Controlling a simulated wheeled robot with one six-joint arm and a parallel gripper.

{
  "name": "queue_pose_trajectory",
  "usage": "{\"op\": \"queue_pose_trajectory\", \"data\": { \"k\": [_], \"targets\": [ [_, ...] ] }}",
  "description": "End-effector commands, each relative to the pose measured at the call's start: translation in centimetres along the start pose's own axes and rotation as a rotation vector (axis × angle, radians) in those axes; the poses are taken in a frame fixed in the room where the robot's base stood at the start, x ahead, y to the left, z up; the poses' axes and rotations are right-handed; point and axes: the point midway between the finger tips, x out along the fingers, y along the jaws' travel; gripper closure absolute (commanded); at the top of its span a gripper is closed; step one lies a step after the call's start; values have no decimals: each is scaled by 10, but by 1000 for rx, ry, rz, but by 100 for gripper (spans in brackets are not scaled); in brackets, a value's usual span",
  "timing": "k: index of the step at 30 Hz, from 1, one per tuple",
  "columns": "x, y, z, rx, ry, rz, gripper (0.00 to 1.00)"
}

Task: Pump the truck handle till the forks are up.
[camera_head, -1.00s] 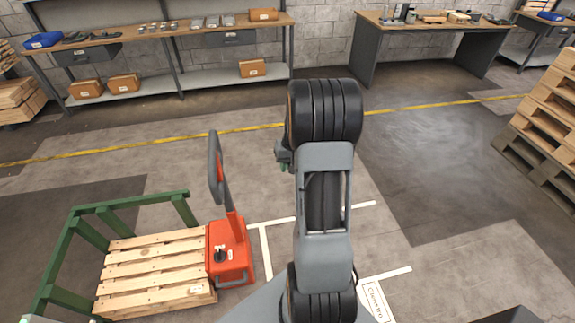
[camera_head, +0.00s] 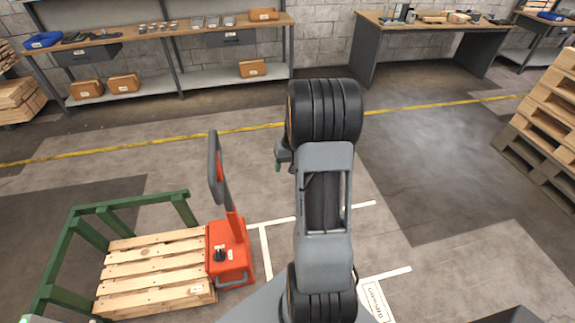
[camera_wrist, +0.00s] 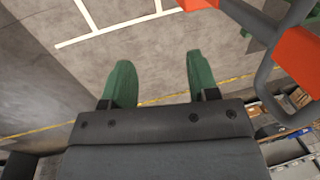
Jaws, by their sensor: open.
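The red pallet truck (camera_head: 230,258) stands at lower left in the head view, beside a wooden pallet. Its handle (camera_head: 215,172) rises from the red body, tall and close to upright, with a dark loop grip on top. In the wrist view the handle's dark loop (camera_wrist: 262,72) and red parts show at the right. My gripper (camera_wrist: 161,82) has two green fingers spread apart with nothing between them. In the head view my gripper (camera_head: 279,160) is right of the handle, apart from it, and partly hidden by my arm. The forks are not visible.
A wooden pallet (camera_head: 160,272) lies within a green frame (camera_head: 62,245) at left. White lines mark the floor. A shelved bench (camera_head: 150,40) and a table (camera_head: 430,27) stand along the back wall. Stacked pallets (camera_head: 545,110) are at right. Floor between is clear.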

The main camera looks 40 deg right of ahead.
Motion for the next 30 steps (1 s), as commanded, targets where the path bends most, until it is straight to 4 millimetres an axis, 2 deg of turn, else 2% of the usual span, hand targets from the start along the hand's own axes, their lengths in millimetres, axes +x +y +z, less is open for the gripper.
{"op": "queue_pose_trajectory", "data": {
  "k": [7,11,24,30],
  "targets": [
    [-1,0,0,0,1,0,45],
    [-12,0,-1,0,4,0,45],
    [-97,0,0,0,4,0,45],
    [-124,1,0,0,2,1,45]
  ]
}}
